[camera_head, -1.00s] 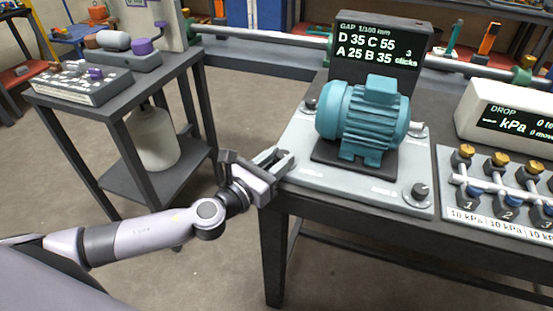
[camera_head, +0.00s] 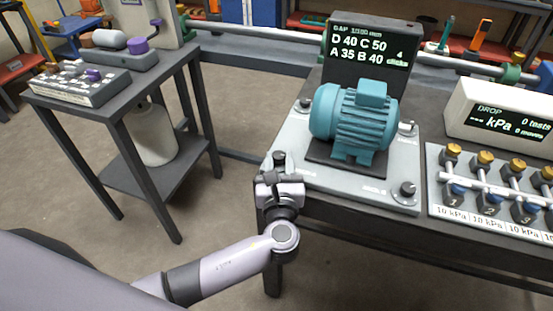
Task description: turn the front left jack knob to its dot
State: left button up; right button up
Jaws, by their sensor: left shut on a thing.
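A teal motor (camera_head: 354,118) sits on a dark base on a light grey plate (camera_head: 318,190) with a jack knob near each corner. My left gripper (camera_head: 279,174) is at the plate's front left corner, shut on the front left jack knob (camera_head: 279,158). The jaws hide most of that knob, and I cannot make out its dot. The gap display (camera_head: 369,48) behind the motor reads D 40, C 50, A 35, B 40 and 4 clicks. My right gripper is not in view.
The front right knob (camera_head: 407,190) and back left knob (camera_head: 304,104) stand clear of my gripper. A valve manifold (camera_head: 480,186) and a white pressure display (camera_head: 500,114) are at the right. A dark side table (camera_head: 158,82) stands at the left, with open floor between.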

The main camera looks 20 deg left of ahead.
pick_arm(q)
jog(key=shift+w+d+n+g+y, duration=0.15)
jog(key=shift+n+g+y, duration=0.25)
jog(key=shift+n+y, duration=0.35)
jog(key=shift+s+d+n+g+y, duration=0.1)
jog(key=shift+n+g+y, duration=0.35)
jog(key=shift+y, duration=0.8)
jog(key=o, duration=1)
jog(key=shift+o, duration=0.2)
